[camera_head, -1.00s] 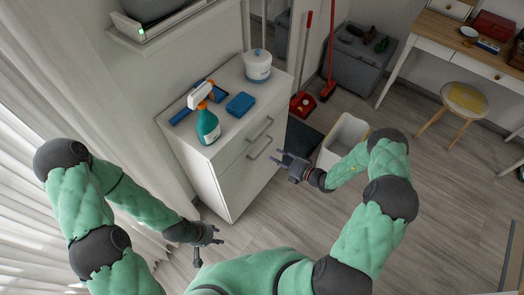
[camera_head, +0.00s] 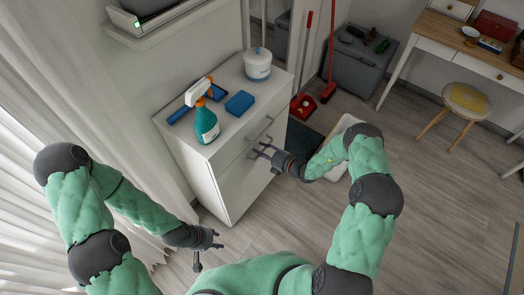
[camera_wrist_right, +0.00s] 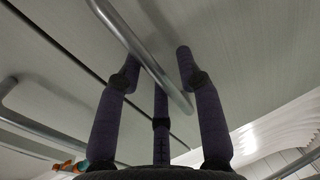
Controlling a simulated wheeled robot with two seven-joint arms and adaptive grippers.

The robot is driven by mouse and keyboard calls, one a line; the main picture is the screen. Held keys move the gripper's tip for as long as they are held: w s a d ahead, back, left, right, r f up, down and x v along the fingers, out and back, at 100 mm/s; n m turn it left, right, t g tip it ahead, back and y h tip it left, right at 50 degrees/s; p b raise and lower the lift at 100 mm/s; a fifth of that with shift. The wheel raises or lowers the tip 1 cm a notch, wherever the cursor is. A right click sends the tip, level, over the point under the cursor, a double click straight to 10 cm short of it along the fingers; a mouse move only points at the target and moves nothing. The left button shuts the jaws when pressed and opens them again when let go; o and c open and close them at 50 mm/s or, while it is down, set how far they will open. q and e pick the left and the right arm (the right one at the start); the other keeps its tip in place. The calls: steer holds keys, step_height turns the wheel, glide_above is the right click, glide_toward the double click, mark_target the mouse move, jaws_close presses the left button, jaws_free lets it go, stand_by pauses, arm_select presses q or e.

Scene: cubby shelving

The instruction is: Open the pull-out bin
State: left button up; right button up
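The white cabinet (camera_head: 205,190) has a front with bar handles and a seam between its upper and lower panels; both panels look closed. My right gripper (camera_head: 262,154) is at the lower handle in front of the cabinet. In the right wrist view, the metal handle bar (camera_wrist_right: 150,60) runs diagonally between the spread dark fingers of this gripper (camera_wrist_right: 158,75), which is open. Whether a finger touches the bar cannot be told. In the head view the gripper partly hides this handle. My left gripper (camera_head: 208,252) is open and empty, low beside the cabinet's left side.
On the cabinet top are a spray bottle (camera_head: 206,125), a blue sponge (camera_head: 240,102), a dustpan-like blue item (camera_head: 182,115) and a white tub (camera_head: 257,65). A white open bin (camera_head: 345,122) stands right, partly behind my right arm. The floor in front is clear.

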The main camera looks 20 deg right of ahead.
jaws_close()
steer(key=shift+s+d, duration=0.1)
